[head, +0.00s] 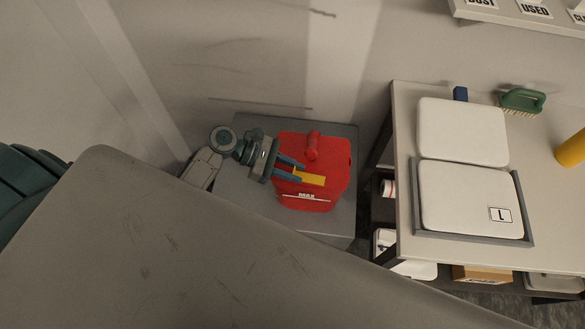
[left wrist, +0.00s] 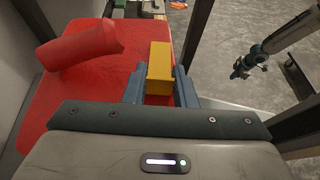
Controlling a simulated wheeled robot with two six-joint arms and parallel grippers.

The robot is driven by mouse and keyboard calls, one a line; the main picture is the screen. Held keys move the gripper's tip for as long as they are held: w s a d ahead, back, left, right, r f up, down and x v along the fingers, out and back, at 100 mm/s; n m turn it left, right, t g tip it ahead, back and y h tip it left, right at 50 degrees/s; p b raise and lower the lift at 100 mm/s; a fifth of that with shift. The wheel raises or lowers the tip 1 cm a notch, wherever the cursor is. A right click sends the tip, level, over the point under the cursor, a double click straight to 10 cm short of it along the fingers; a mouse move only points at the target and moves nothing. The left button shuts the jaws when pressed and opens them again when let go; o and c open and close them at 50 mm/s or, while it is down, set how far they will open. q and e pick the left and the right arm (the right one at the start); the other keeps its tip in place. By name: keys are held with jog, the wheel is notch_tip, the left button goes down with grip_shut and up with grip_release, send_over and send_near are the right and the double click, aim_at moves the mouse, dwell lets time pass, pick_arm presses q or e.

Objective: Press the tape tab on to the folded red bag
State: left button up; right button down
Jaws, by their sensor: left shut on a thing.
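The red bag (head: 338,160) sits on a grey stand, with a "MAX" line near its front edge and a rolled red fold (head: 313,145) on top. The bag fills the left of the left wrist view (left wrist: 95,90). My left gripper (head: 292,172) reaches in from the left over the bag. Its blue fingers are shut on the yellow tape tab (head: 312,180), which also shows between them in the left wrist view (left wrist: 160,65). The tab is over the bag's front part, beside the fold; I cannot tell whether it touches. My right gripper (left wrist: 245,64) appears small and far off.
The grey stand (head: 340,228) has a bare margin around the bag. A bench (head: 405,110) to the right holds two white lidded containers (head: 462,133), a green brush (head: 522,99) and a yellow cylinder (head: 572,150). A wall stands behind the stand.

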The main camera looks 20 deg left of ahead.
pick_arm(q)
jog(key=shift+s+f, duration=0.1)
jog(key=shift+f, duration=0.15)
dwell(1.1)
jog(key=o, duration=1)
jog(key=shift+r, duration=0.1)
jog(key=shift+a+r, duration=0.15)
jog(key=shift+a, duration=0.35)
jog(key=b+v, duration=0.2)
jog(key=v, duration=0.7)
jog(key=shift+a+r, duration=0.2)
jog(key=shift+a, duration=0.15)
